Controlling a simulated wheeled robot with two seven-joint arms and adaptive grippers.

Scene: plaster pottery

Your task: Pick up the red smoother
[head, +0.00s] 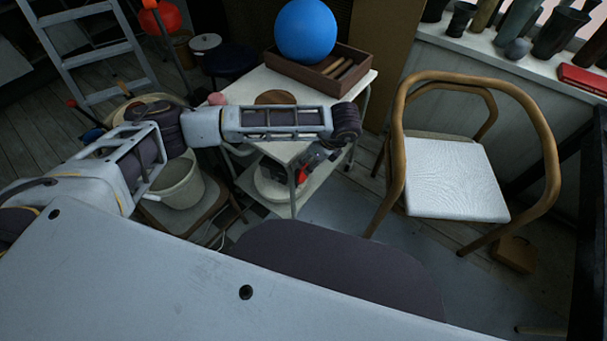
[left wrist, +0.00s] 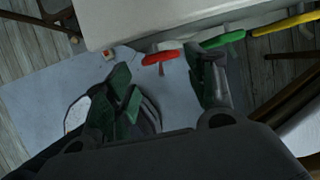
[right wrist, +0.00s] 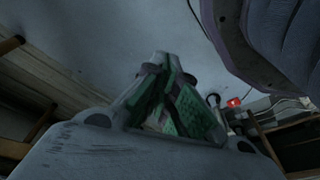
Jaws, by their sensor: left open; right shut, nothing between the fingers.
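The red smoother (left wrist: 160,57) shows its red handle along the edge of a white top in the left wrist view. A small red part, apparently the same smoother (head: 302,176), shows by the trolley's near corner in the head view. My left gripper (head: 314,160) hangs there, partly hidden by its own arm. In the left wrist view my left gripper (left wrist: 165,88) is open, its fingers apart and empty. The red handle lies just beyond the fingertips, across the gap between them; I cannot tell if they touch. My right gripper (right wrist: 160,72) is shut and empty, seen only in the right wrist view.
A green handle (left wrist: 224,39) and a yellow handle (left wrist: 297,24) lie in line right of the red one. The white trolley (head: 350,88) carries a wooden tray (head: 318,78) and a blue ball (head: 305,30). A chair (head: 455,180) stands right; a bucket (head: 178,184) stands left.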

